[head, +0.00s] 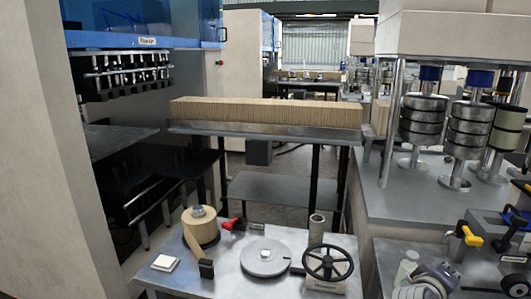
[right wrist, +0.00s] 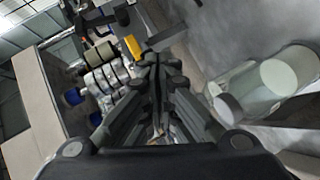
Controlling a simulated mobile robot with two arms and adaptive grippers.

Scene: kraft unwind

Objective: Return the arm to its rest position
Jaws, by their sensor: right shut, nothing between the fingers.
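My right gripper (right wrist: 155,62) fills the middle of the right wrist view. Its dark fingers are closed together with nothing held between them. In that view a yellow part (right wrist: 133,45) lies just beyond the fingertips, and white-ended cylinders (right wrist: 285,75) lie to the right; I cannot tell how far away they are. In the head view, grey and white rounded parts show at the lower right edge, and I cannot clearly make out the gripper's fingers there. My left gripper is not in view.
A metal table (head: 225,270) holds a brown kraft roll (head: 202,230), a grey disc (head: 264,257), a black handwheel (head: 328,262) and a white pad (head: 165,263). Stacked metal rollers (head: 423,120) stand at the right, above a yellow-handled lever (head: 470,241). A ridged brown stack (head: 265,112) lies behind.

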